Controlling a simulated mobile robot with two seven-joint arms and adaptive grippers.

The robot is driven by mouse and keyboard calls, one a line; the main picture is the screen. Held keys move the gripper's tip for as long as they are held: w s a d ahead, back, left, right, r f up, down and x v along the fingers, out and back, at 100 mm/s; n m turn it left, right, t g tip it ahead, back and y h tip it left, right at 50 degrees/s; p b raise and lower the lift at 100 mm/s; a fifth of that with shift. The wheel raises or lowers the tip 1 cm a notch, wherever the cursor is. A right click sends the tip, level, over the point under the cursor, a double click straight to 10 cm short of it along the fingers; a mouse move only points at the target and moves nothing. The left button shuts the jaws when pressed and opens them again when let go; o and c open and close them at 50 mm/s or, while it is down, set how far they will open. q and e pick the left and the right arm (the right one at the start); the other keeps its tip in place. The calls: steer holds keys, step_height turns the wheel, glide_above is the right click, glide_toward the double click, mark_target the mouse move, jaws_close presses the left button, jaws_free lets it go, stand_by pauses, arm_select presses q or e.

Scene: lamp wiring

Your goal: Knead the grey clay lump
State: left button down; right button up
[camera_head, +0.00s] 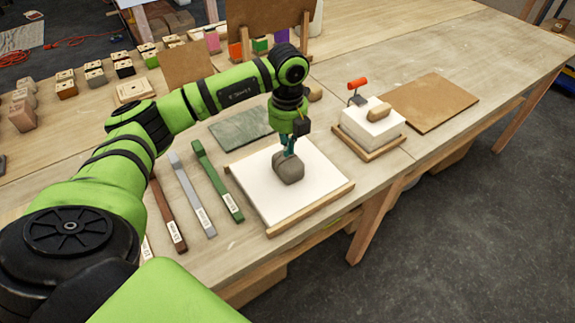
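The grey clay lump (289,169) sits on a white board (265,203) with wooden strips along its edges. My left gripper (288,152) points down right above the lump, and its fingertips meet or overlap the lump's top. The fingers are small and dark here, so I cannot tell whether they are open or shut, or whether they press into the clay. My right gripper is not in view.
A white block with a red-handled tool (357,84) and a tan piece (378,111) stands right of the board. Beyond lies a brown board (434,102). Left are a green bar (219,184), grey bar (192,196) and brown bar (168,216). A green slab (240,129) lies behind.

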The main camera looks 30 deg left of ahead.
arm_select(q)
steer(key=shift+f, duration=0.15)
steer(key=shift+s+f+b, duration=0.1)
steer(key=shift+f+b, duration=0.85)
steer(key=shift+f, duration=0.2)
steer(key=shift+r, duration=0.1)
steer(key=shift+r+p, duration=0.85)
steer(key=shift+r, duration=0.25)
steer(key=shift+f, duration=0.2)
steer(key=shift+f+b, duration=0.8)
steer(key=shift+f, duration=0.1)
